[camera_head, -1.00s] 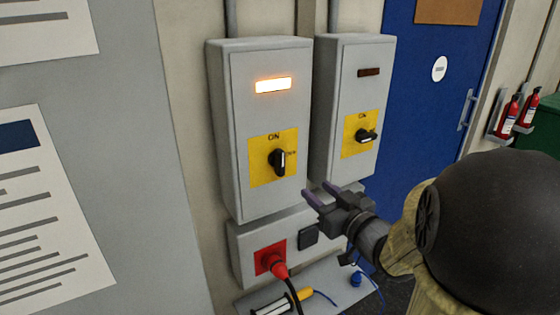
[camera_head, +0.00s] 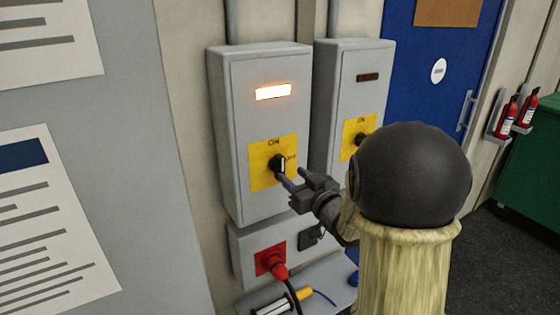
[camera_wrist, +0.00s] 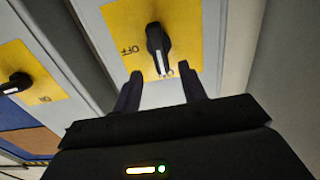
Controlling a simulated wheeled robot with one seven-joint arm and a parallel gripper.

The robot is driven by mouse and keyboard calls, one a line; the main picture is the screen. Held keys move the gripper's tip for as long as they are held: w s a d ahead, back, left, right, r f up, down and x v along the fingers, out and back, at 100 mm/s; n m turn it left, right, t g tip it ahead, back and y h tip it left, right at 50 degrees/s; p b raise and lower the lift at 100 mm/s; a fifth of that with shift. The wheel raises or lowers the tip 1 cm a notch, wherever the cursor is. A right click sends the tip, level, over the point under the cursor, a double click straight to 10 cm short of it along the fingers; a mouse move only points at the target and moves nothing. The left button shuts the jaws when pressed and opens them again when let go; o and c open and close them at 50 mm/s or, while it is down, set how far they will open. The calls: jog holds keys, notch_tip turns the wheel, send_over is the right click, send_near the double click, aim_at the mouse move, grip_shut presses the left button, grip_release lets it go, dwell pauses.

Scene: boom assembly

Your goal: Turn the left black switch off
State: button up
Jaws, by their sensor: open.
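The left black switch (camera_head: 279,163) sits on a yellow plate (camera_head: 262,178) on the left grey box, under a lit indicator (camera_head: 273,91). In the wrist view the switch (camera_wrist: 158,45) stands upright in the picture, its white mark toward the partly covered ON label. OFF is printed to its side. My gripper (camera_head: 297,178) is open and empty, just in front of and below the switch in the head view. In the wrist view its two fingers (camera_wrist: 160,82) are spread near the switch's marked end; contact cannot be told.
The right black switch (camera_head: 360,139) is on the neighbouring box with a dark indicator (camera_head: 368,77), partly hidden by my arm. It also shows in the wrist view (camera_wrist: 18,82). Below the left box are a red plug (camera_head: 272,263) with a black cable and a small shelf (camera_head: 325,287).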

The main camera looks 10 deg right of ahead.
aim_at(282, 166)
jog(key=p+x, duration=0.2)
jog(key=x, duration=0.4)
jog(key=shift+w+a, duration=0.15)
jog(key=shift+w, duration=0.2)
jog(key=shift+w+a, duration=0.1)
jog(key=shift+w, duration=0.3)
jog(key=shift+s, duration=0.1)
jog(key=shift+s, duration=0.1)
jog(key=shift+c, duration=1.1)
jog(key=c, duration=0.4)
